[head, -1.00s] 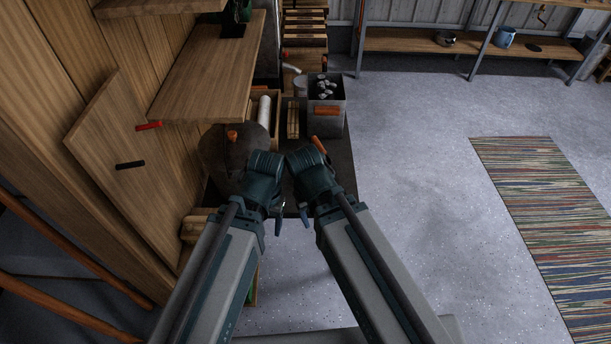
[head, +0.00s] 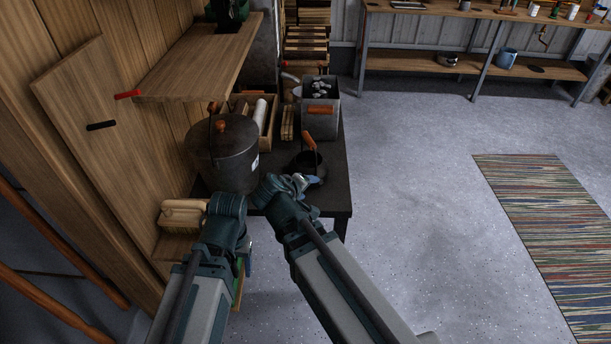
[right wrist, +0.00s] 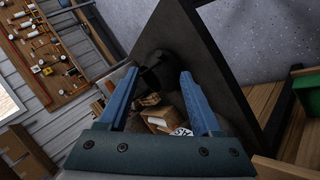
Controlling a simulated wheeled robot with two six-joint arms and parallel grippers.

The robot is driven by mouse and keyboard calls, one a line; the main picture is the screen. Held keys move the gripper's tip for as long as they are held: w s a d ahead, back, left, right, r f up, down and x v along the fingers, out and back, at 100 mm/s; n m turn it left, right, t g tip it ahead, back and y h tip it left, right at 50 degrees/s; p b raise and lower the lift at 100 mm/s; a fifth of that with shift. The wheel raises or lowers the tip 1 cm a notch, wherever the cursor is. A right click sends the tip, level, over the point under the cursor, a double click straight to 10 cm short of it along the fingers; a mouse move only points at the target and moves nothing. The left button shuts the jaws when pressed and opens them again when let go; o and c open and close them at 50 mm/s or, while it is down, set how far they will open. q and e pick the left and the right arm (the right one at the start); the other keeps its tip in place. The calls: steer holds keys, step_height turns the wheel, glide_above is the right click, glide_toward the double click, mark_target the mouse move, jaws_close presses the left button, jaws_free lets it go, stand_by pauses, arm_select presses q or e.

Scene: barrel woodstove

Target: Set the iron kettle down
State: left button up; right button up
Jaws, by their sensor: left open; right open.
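A small black iron kettle (head: 309,167) with an orange-wrapped handle stands on the dark table (head: 333,192), close to its right edge. My right gripper (head: 300,181) is just in front of it. In the right wrist view my right gripper (right wrist: 155,98) is open, and a dark round thing, probably the kettle (right wrist: 158,72), shows beyond the fingers. I cannot tell whether they touch. My left gripper (head: 248,258) is open and empty, low in front of the table; its fingers are partly hidden.
A large lidded black pot (head: 226,160) with an orange knob stands left of the kettle. A metal bucket (head: 321,119) and a wooden box (head: 270,130) stand behind. A wooden shelf (head: 195,65) overhangs at left. The floor at right is clear up to a striped rug (head: 545,240).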

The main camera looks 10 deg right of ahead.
steer(key=w+d+f+n+t+h+b, duration=0.1)
steer(key=w+f+n+t+b, duration=0.15)
steer(key=w+b, duration=0.2)
steer(key=n+t+b, duration=0.4)
steer(key=t+b, duration=0.1)
steer(key=b, duration=0.1)
glide_toward(308, 144)
arm_select(q)
step_height(308, 144, down, 13)
steer(key=shift+b, duration=0.4)
arm_select(e)
steer(key=shift+m, duration=0.35)
steer(key=x, duration=0.7)
steer(key=shift+a+f, duration=0.1)
steer(key=shift+f, duration=0.05)
arm_select(q)
steer(key=shift+s+a, duration=0.1)
arm_select(e)
steer(key=x, duration=0.5)
steer(key=shift+w, duration=0.1)
arm_select(q)
steer(key=shift+f, duration=0.25)
arm_select(e)
jaws_close()
